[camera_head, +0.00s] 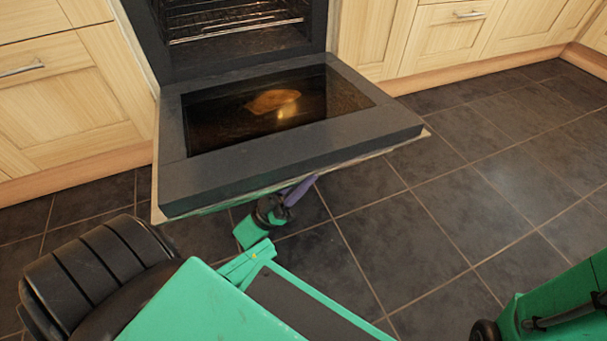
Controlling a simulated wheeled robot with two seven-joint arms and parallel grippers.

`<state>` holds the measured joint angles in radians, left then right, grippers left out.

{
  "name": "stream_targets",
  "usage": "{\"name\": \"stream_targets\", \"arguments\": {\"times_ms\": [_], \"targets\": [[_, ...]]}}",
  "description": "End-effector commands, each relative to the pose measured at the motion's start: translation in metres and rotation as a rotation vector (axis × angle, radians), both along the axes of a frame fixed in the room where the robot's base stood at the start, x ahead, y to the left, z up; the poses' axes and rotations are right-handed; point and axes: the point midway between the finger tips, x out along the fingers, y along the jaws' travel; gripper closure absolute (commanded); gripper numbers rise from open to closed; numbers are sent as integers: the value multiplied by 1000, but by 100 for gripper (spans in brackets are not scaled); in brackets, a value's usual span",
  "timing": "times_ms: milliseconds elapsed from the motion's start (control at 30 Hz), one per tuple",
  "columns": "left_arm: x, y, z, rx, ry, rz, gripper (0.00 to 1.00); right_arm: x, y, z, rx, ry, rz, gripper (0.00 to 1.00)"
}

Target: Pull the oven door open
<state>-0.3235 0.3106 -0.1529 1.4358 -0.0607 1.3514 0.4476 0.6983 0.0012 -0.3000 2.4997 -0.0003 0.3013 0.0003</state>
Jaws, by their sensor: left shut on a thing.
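The oven door (390,119) is swung down and lies nearly flat in front of the oven (235,57), its inner glass facing up. The oven cavity stands open behind it, with wire racks inside. My left gripper (288,197) is just below the door's front edge, shut on the door's handle on the underside. The door hides the handle and most of the fingers. My right arm shows only as a green piece at the lower right, and its gripper is out of the picture.
Light wooden cabinets (70,95) stand left of the oven, and more cabinets with drawers (445,35) stand to the right. The dark tiled floor (480,190) is clear to the right of the door. My left arm fills the lower left.

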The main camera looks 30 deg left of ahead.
Motion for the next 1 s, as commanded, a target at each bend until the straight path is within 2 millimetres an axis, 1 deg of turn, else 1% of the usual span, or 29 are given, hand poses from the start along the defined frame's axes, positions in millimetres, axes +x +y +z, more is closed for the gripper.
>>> {"name": "stream_targets", "arguments": {"times_ms": [67,400,433,500,833,933,1000], "targets": [[2,2,-4,0,6,5,100,0,0,-3,0,-1,0,50],[1,2,-3,-1,5,5,100,-1,0,-2,0,-2,0,50],[1,2,-3,-1,5,5,65,-1,0,-2,0,-2,0,50],[1,1,-3,-1,4,4,43,-1,0,-2,0,-2,0,50],[-1,1,-5,0,2,1,43,-1,0,-1,0,-2,0,50],[-9,7,-14,1,5,2,43,-1,0,2,1,-3,1,50],[-18,13,-25,1,7,3,43,-1,0,3,1,-3,1,50]]}}
